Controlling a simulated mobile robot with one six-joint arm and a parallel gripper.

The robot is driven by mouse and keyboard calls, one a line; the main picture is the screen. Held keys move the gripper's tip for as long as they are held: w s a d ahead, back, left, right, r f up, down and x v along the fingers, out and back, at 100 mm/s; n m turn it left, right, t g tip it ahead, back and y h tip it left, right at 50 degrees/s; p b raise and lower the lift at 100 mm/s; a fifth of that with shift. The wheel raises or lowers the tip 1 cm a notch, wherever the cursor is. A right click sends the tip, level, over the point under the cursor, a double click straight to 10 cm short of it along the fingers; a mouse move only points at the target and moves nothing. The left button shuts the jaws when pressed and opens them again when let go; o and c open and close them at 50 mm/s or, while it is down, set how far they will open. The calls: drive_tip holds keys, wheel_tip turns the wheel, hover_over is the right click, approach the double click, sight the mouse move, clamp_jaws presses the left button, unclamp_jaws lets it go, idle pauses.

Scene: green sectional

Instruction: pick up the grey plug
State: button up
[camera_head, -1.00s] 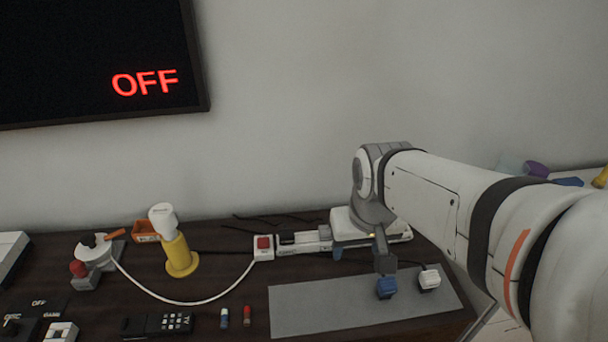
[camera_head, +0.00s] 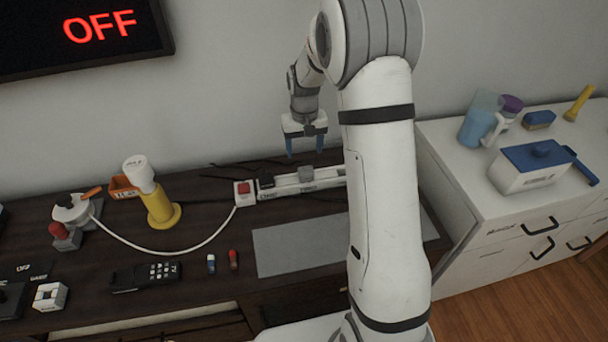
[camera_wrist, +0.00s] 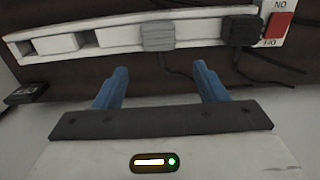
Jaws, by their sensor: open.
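The grey plug (camera_head: 306,174) sits on the white power strip (camera_head: 335,178) behind the grey mat. In the wrist view the grey plug (camera_wrist: 157,37) is seated mid-strip, left of a black plug (camera_wrist: 240,32). My gripper (camera_head: 305,153) hangs above the strip with its blue fingers pointing down, apart and empty. In the wrist view my gripper (camera_wrist: 160,75) has its fingers spread to either side below the grey plug, not touching it. The strip's right part in the head view is hidden by my arm.
A red switch (camera_head: 243,188) is at the strip's left end, with a white cable running left. Dark cables lie behind the strip. The grey mat (camera_head: 300,245) shows bare where my arm leaves it uncovered. A yellow stand (camera_head: 160,208) is farther left. The wall is close behind.

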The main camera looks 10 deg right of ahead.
sight(305, 166)
drive_tip(key=f, duration=0.7)
drive_tip(key=shift+s+f+p, duration=0.15)
drive_tip(key=shift+s+p, duration=0.05)
drive_tip(key=shift+p, duration=0.1)
drive_tip(key=c, duration=1.1)
